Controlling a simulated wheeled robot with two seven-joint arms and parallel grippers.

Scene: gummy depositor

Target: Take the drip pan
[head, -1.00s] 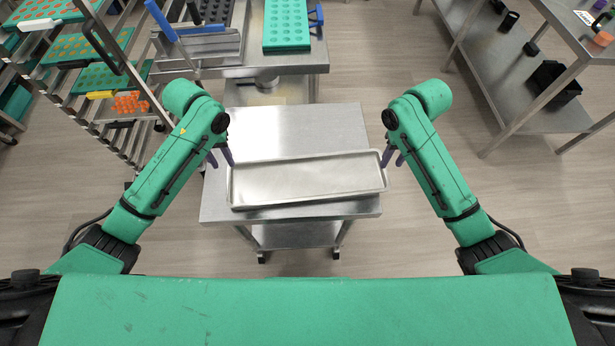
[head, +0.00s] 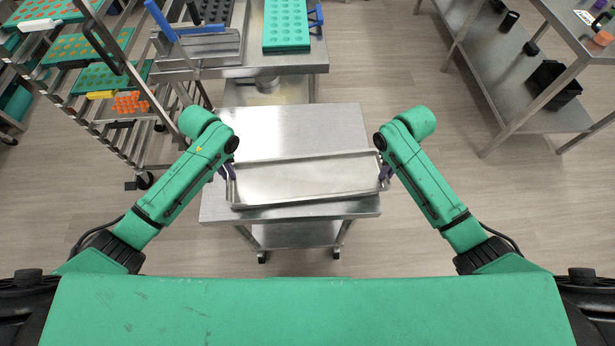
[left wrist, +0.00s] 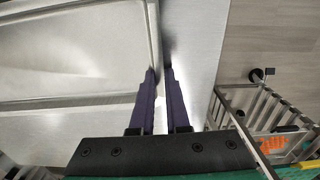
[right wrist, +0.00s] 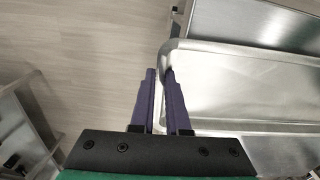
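The drip pan (head: 310,178) is a long, shallow metal tray on the steel cart's top, slightly skewed. Whether it touches the cart top everywhere I cannot tell. My left gripper (head: 228,172) is at its left end; in the left wrist view the fingers (left wrist: 160,72) stand close on both sides of the pan's rim (left wrist: 154,35). My right gripper (head: 383,173) is at its right end; in the right wrist view the fingers (right wrist: 160,72) stand close on both sides of the end rim (right wrist: 164,54). Both look shut on the rim.
The steel cart (head: 290,125) has bare top behind the pan. Beyond it stands a machine table with a green mould (head: 286,25). A rack of trays (head: 105,75) is at left, a steel shelf table (head: 500,75) at right. The floor between is clear.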

